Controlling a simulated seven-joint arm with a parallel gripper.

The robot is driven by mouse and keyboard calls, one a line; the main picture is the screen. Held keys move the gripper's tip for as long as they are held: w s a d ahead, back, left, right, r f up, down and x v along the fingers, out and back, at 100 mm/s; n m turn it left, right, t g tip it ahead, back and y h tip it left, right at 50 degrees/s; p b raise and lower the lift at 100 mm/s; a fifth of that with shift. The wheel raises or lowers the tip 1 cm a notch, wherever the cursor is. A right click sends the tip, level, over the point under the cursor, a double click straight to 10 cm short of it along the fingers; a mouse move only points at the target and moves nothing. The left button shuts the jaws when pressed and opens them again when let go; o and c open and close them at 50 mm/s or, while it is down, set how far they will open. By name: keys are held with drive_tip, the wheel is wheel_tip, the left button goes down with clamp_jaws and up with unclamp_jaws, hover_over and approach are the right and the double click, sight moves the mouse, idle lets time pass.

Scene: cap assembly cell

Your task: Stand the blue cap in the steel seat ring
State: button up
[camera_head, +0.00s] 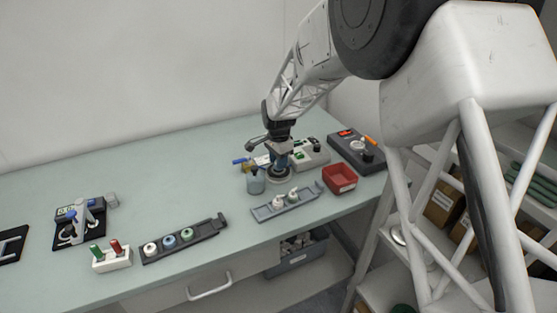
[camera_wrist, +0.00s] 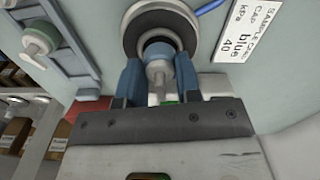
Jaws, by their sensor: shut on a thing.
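My gripper (camera_wrist: 158,64) is shut on the blue cap (camera_wrist: 157,49), which shows as a grey-blue round piece with a pale stem between the two blue fingers. The steel seat ring (camera_wrist: 131,37), a pale ring with a dark band, lies directly beyond the cap in the wrist view. The cap overlaps the ring's opening there; I cannot tell whether it rests in the ring or hangs just above it. In the head view my gripper (camera_head: 281,161) points down at the ring (camera_head: 279,178), low over the table, and mostly hides the cap.
A grey rack (camera_head: 267,213) with pale pieces lies in front, beside a red bin (camera_head: 341,179). A dark control box (camera_head: 371,161) is at right. A printed card (camera_wrist: 240,32) reads "blue". The table's left rear is clear.

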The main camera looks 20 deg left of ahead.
drive_tip(key=shift+f, duration=0.4)
idle(0.7)
drive_tip(key=o, duration=0.7)
drive_tip(key=shift+r, duration=0.2)
drive_tip(key=shift+r, duration=3.3)
drive_tip(key=shift+d+r, duration=0.1)
